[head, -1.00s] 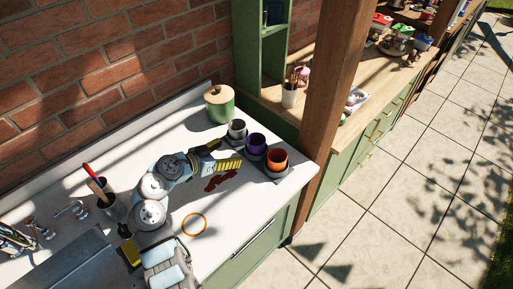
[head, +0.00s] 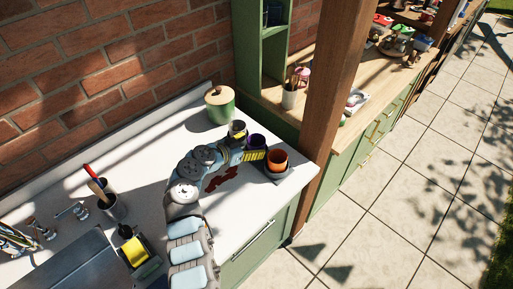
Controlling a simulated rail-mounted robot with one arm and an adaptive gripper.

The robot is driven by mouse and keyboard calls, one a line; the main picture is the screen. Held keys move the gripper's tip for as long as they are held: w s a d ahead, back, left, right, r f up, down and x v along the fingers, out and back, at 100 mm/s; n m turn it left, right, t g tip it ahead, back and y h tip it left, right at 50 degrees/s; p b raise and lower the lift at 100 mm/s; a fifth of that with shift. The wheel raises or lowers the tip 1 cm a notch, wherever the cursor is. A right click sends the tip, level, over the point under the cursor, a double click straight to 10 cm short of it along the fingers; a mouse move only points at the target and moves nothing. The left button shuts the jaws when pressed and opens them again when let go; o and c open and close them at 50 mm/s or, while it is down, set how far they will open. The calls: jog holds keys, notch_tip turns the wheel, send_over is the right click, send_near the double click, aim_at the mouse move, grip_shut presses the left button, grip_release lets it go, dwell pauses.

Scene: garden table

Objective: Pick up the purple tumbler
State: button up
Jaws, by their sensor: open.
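The purple tumbler (head: 257,141) stands upright at the right end of the white counter, in the middle of a row of three. A grey tumbler (head: 237,127) stands behind it to the left, and an orange tumbler (head: 277,159) stands in front to the right. My gripper (head: 256,155), with yellow-and-black fingers, is at the near left side of the purple tumbler and hides its lower part. The gripper is open. I cannot tell whether its fingers touch or surround the tumbler.
A green pot with a wooden lid (head: 219,105) stands behind the row. A wooden post (head: 333,90) rises close to the counter's right end. A utensil cup (head: 111,207) and a sink (head: 85,268) are at the left. A dark red patch (head: 221,178) lies on the counter.

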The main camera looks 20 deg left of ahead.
aim_at(257, 137)
jog(key=shift+x, duration=1.25)
jog(key=c, duration=1)
jog(key=shift+r, duration=0.3)
notch_tip(257, 137, up, 3)
jog(key=shift+s, duration=0.15)
jog(key=s+d+r, duration=0.1)
jog(key=s+r, duration=0.2)
jog(key=s, duration=0.1)
jog(key=s+d+r, duration=0.2)
jog(key=s+r, duration=0.1)
jog(key=s, duration=0.1)
jog(key=s+d+r+p, duration=0.1)
jog(key=s+r, duration=0.2)
jog(key=s, duration=0.2)
jog(key=shift+d+r, duration=0.2)
